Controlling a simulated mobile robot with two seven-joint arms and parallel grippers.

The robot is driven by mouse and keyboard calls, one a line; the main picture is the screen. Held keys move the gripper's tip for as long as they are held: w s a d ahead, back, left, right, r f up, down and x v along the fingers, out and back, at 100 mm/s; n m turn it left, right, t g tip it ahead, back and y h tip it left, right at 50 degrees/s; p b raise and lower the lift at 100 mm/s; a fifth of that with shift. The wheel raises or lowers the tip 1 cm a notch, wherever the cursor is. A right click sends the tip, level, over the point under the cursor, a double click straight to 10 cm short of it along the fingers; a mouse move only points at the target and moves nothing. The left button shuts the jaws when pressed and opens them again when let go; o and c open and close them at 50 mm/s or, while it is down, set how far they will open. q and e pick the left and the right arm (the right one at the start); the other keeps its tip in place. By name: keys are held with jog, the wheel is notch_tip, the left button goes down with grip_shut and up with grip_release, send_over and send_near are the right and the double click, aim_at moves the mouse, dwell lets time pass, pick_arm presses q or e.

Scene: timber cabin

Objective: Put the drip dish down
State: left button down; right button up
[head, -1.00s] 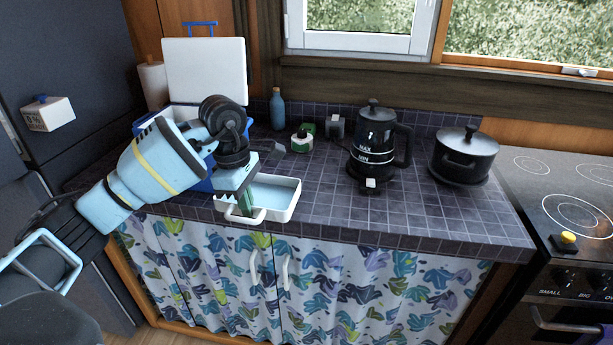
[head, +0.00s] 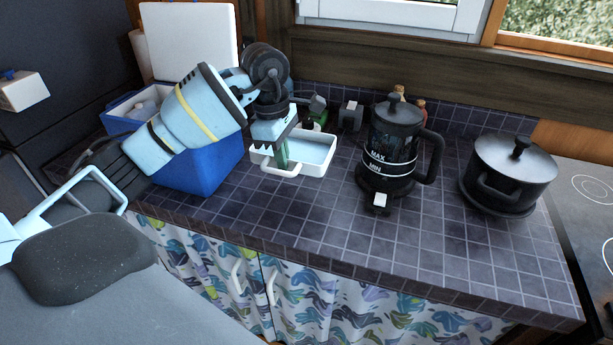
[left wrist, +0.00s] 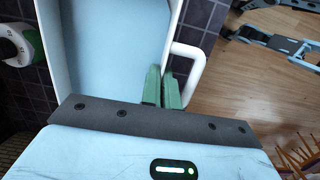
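The drip dish (head: 316,146) is a shallow white tray with a pale blue inside and a white loop handle at its front. In the head view it is level over the tiled counter, between the blue cooler box and the black kettle. I cannot tell whether its underside touches the tiles. My left gripper (head: 283,158) is shut on its front wall beside the handle. In the left wrist view the green fingers (left wrist: 163,90) pinch the dish wall, and the dish's inside (left wrist: 110,40) looks empty.
The blue cooler box (head: 205,165) stands left with its white lid (head: 188,42) up. The black kettle (head: 392,150) stands right, then a black pot (head: 508,172). Small bottles and items stand behind the dish. The counter (head: 310,210) in front of the dish is clear to its edge.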

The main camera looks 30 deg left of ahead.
aim_at(288, 203)
pick_arm(q)
jog(key=shift+w, duration=0.25)
jog(key=shift+s+f, duration=0.2)
jog(key=shift+f, duration=0.1)
jog(key=shift+w+f, duration=0.1)
jog(key=shift+f, duration=4.55)
jog(key=shift+f, duration=0.15)
jog(key=c, duration=2.1)
grip_release()
jog(key=o, duration=0.4)
